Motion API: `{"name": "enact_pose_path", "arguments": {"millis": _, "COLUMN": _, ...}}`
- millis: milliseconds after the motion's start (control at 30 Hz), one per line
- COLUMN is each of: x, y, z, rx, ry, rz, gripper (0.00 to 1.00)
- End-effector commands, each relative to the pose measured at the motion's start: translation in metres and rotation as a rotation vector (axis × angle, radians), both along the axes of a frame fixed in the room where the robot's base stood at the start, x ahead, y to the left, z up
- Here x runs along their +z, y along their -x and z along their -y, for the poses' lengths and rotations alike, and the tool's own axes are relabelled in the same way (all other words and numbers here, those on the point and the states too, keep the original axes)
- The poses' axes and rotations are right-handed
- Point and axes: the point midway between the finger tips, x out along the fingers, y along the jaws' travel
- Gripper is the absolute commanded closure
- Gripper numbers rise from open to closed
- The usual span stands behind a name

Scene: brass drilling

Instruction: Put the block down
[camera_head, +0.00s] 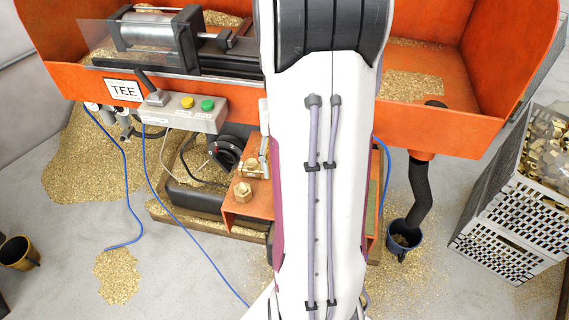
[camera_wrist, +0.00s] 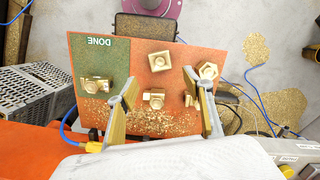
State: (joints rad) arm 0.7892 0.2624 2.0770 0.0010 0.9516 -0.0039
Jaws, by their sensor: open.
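In the wrist view an orange work surface (camera_wrist: 225,98) bears several brass pieces and a green area marked DONE (camera_wrist: 112,60). One brass tee piece (camera_wrist: 97,85) lies on the green area, just left of my left finger. My gripper (camera_wrist: 158,84) is open, its two fingers spread wide over the surface. Another brass piece (camera_wrist: 153,98) shows between the fingers, and I see nothing gripped. A further piece (camera_wrist: 190,99) is partly covered by the right finger. A squarish brass block (camera_wrist: 159,61) and a hexagonal one (camera_wrist: 208,71) lie farther back. In the head view my arm hides the gripper.
Brass shavings (camera_wrist: 140,118) are strewn over the surface near the fingers. In the head view an orange machine tray (camera_head: 440,121) spans the back, with a button box (camera_head: 185,113) on its left front. A grey crate of brass parts (camera_head: 500,220) stands right. A dark cup (camera_head: 404,240) sits under a hose.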

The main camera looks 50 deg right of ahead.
Motion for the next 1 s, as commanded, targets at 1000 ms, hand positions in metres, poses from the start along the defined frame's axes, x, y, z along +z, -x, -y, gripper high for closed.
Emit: {"name": "enact_pose_path", "arguments": {"millis": 1000, "x": 0.028, "y": -0.014, "z": -0.029, "rx": 0.084, "ry": 0.048, "rz": 0.051, "gripper": 0.49}}
